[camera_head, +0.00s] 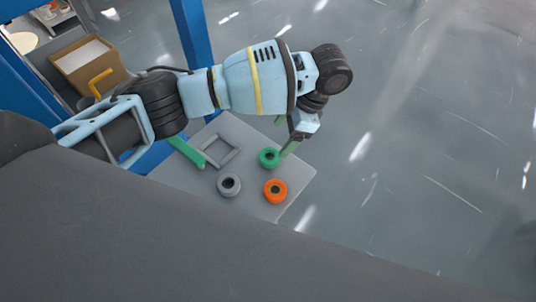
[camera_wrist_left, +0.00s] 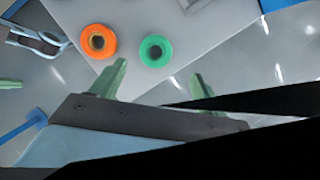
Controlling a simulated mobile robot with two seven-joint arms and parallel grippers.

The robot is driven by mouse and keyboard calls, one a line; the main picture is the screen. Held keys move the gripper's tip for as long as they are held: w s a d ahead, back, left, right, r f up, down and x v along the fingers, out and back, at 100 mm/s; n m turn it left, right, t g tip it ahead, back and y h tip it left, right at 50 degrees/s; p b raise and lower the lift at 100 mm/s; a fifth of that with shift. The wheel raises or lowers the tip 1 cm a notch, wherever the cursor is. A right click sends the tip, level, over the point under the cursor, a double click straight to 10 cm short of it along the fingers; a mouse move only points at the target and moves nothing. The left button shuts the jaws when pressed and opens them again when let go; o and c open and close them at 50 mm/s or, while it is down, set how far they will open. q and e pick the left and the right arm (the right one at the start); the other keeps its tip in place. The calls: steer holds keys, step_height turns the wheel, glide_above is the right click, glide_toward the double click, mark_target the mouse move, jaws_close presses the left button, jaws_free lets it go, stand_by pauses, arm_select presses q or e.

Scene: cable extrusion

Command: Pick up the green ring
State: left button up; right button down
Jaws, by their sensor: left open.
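The green ring (camera_head: 269,157) lies flat on the grey table, near its far right edge. It also shows in the left wrist view (camera_wrist_left: 155,39), just beyond the fingertips and roughly midway between them. My left gripper (camera_head: 288,144) is beside and above the ring, pointing down. In the left wrist view its two green fingers (camera_wrist_left: 158,70) are spread apart with nothing between them. My right gripper does not show in the head view.
An orange ring (camera_head: 275,190) lies close to the green one, and a grey ring (camera_head: 229,185) lies to its left. A grey square frame (camera_head: 221,151) and a long green piece (camera_head: 187,152) are farther left. The grey table (camera_head: 297,182) is bare around the rings.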

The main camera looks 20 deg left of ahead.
mark_target(272, 152)
arm_select(q)
steer(key=shift+x, duration=1.15)
steer(key=shift+f, duration=0.1)
steer(key=shift+s+a+f+b, duration=0.15)
steer(key=shift+s+f+b, duration=0.05)
steer(key=shift+f+b, duration=0.25)
steer(key=x, duration=0.3)
steer(key=shift+s+f, duration=0.15)
steer(key=shift+s, duration=0.15)
steer(key=shift+a+f, duration=0.15)
steer(key=shift+f, duration=0.2)
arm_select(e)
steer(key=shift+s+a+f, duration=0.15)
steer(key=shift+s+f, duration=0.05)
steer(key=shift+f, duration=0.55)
arm_select(q)
steer(key=shift+c, duration=0.3)
